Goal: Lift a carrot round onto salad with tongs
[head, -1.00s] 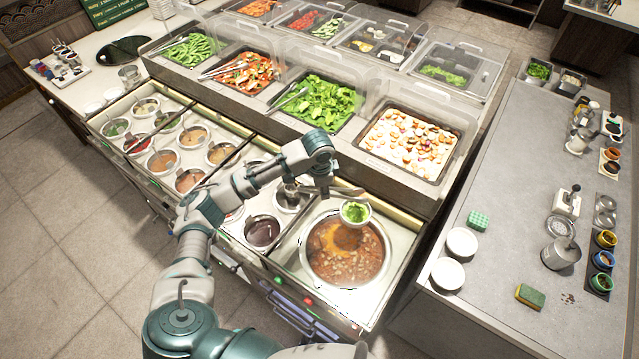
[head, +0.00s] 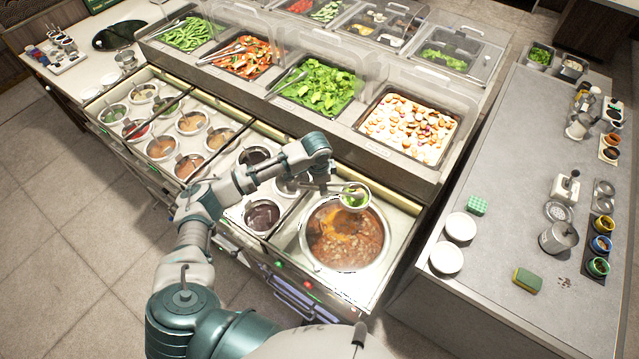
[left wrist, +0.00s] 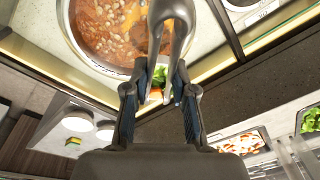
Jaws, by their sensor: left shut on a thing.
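My left gripper (head: 318,187) is shut on metal tongs (left wrist: 172,25), whose two arms stand between its fingers in the left wrist view (left wrist: 160,85). In the head view the tongs reach right, over a small bowl (head: 366,206) of green salad (head: 354,199). The bowl appears over the far part of the soup pot; what supports it is hidden. In the left wrist view, green leaf and a small orange piece show between the fingers. I cannot tell whether the orange piece is a carrot round, or whether the tongs grip anything. My right gripper is not in view.
Sauce wells (head: 191,122) line the left, and topping bins (head: 320,88) stand behind. A grey side counter (head: 500,200) on the right holds white bowls (head: 460,227) and a sponge (head: 527,281).

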